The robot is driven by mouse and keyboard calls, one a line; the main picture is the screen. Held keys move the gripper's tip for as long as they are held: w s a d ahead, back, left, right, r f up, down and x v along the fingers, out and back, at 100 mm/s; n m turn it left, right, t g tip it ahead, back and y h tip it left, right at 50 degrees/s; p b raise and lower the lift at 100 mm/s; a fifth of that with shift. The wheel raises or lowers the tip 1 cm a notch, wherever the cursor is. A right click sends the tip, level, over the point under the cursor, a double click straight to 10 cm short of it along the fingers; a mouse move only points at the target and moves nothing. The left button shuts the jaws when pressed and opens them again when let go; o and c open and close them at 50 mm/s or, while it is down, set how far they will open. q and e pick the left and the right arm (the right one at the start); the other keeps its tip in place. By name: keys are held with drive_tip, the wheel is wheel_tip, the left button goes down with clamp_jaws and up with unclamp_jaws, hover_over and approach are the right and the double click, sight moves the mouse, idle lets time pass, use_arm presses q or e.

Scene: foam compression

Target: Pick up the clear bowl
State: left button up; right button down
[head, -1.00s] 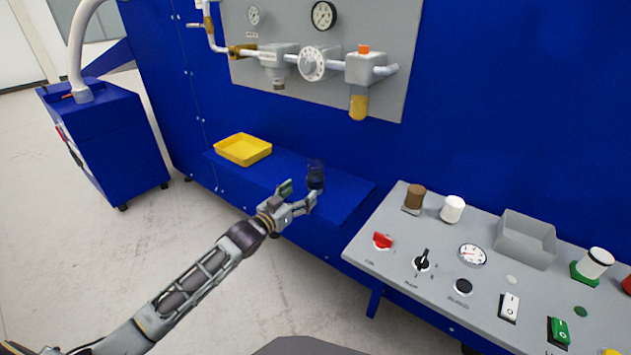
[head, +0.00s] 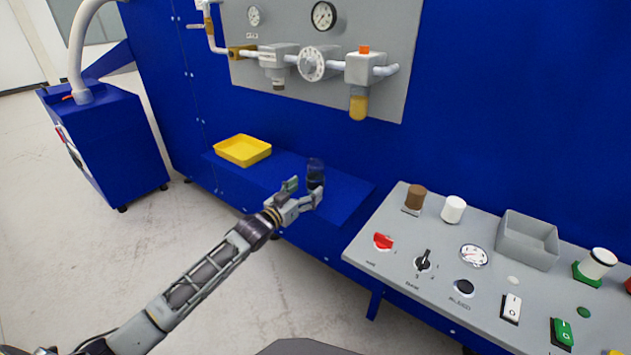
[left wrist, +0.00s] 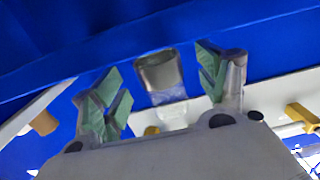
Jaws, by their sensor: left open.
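The clear bowl (head: 315,167) is a small see-through vessel that looks dark against the blue ledge (head: 345,190). It stands on or just above the ledge; I cannot tell which. My left gripper (head: 304,190) is open, right at the near side of the bowl. In the left wrist view, the bowl (left wrist: 162,74) shows between the two green-padded fingers of my gripper (left wrist: 161,84), with a gap visible on both sides. Its lower part is pale and hard to make out. My right gripper is not in view.
A yellow tray (head: 243,150) sits on the ledge to the left. A grey control panel (head: 420,235) with knobs, switches and an open grey box (head: 527,240) stands to the right. A blue wall with gauges and pipes rises behind. The ledge between tray and bowl is clear.

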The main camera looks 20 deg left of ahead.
sight(310, 186)
use_arm(q)
drive_tip(key=shift+w+d, duration=0.25)
drive_tip(key=shift+w, duration=0.2)
drive_tip(key=shift+b+x, duration=0.65)
drive_tip(key=shift+x, duration=0.5)
drive_tip(key=shift+w+d+r, duration=0.1)
drive_tip(key=shift+w+d, duration=0.25)
drive_tip(key=shift+w, duration=0.3)
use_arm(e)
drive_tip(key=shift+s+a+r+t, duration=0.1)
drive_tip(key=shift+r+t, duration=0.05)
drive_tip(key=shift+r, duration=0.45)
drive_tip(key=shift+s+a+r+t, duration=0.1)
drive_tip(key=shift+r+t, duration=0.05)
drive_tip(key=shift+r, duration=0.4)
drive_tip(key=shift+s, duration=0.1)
use_arm(q)
drive_tip(key=c, duration=0.7)
drive_tip(key=shift+r, duration=0.1)
drive_tip(key=c, duration=0.7)
drive_tip(key=shift+c, duration=0.2)
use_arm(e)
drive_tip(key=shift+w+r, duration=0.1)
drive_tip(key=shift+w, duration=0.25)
